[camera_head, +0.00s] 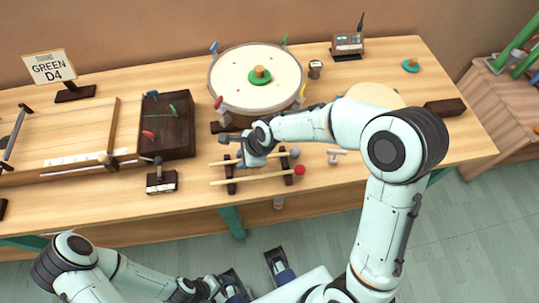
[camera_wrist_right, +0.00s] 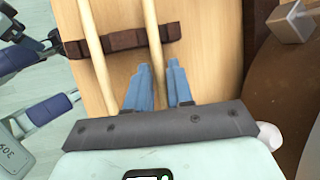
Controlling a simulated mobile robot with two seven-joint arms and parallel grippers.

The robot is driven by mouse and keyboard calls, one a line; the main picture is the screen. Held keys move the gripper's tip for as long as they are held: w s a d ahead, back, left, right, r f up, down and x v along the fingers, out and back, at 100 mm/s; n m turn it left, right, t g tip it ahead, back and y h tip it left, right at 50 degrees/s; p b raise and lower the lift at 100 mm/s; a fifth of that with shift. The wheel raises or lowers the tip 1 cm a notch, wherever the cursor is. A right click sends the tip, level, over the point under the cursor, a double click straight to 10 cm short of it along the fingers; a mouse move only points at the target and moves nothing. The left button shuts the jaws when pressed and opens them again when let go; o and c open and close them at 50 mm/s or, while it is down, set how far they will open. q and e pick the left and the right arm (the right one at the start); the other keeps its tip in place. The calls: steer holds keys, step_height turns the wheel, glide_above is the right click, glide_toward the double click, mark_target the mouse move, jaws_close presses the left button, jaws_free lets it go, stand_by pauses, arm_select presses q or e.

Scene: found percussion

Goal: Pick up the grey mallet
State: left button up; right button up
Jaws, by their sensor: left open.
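The grey mallet has a pale wooden stick and a grey ball head (camera_head: 295,153). It lies across the dark rack bars, farther back than the red-headed mallet. My right gripper (camera_head: 250,160) points down at the middle of its stick and partly hides it. In the right wrist view, my right gripper's fingers (camera_wrist_right: 159,75) stand close on both sides of the grey mallet's stick (camera_wrist_right: 150,25), with almost no gap. The head is not clearly seen there. My left gripper (camera_head: 255,270) is open and empty, low in front of the table.
The red-headed mallet (camera_head: 299,170) lies parallel and nearer on the rack (camera_head: 231,187). A drum (camera_head: 225,85) stands behind. A dark box with small coloured mallets (camera_head: 180,140) is to the left. A small pale T-shaped object (camera_head: 336,154) stands on the table to the right.

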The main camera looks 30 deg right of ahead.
jaws_close()
